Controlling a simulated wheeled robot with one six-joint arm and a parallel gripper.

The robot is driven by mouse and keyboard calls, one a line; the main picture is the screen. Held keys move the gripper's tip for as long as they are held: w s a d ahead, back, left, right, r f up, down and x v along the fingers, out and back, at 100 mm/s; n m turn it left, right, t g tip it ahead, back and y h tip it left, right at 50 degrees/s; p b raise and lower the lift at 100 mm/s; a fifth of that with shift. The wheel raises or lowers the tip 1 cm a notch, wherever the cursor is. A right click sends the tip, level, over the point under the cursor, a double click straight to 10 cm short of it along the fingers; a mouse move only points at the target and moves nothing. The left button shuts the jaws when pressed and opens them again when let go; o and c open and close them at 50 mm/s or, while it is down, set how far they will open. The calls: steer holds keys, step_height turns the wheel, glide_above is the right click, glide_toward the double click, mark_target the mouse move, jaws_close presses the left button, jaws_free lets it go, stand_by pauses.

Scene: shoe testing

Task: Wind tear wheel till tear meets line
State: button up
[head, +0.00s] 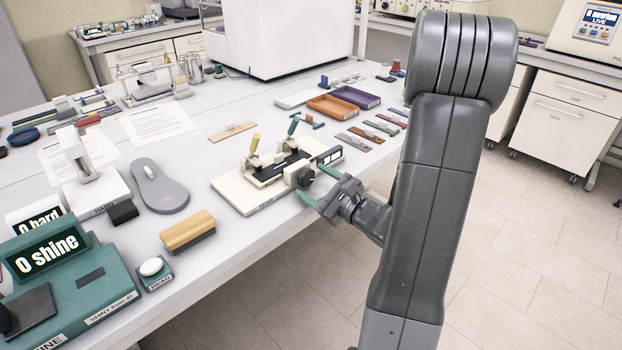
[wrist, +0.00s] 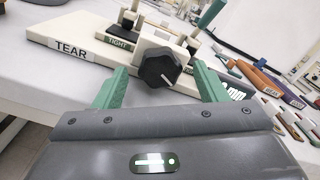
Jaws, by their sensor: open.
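The tear rig is a cream base (head: 228,192) near the table's front edge, with a black strip in its middle and a yellow-topped and a green-topped lever. Its TEAR label (wrist: 70,49) shows in the wrist view. In the head view my gripper (head: 318,196) is at the rig's front right. The tear and line cannot be made out.
A small dark display (head: 330,157) stands at the rig's right. Orange (head: 333,107) and purple trays sit behind. Several material strips lie right of the rig.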

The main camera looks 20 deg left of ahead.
steer(key=shift+x, duration=0.9)
steer(key=c, duration=1)
steer(key=shift+m, duration=0.3)
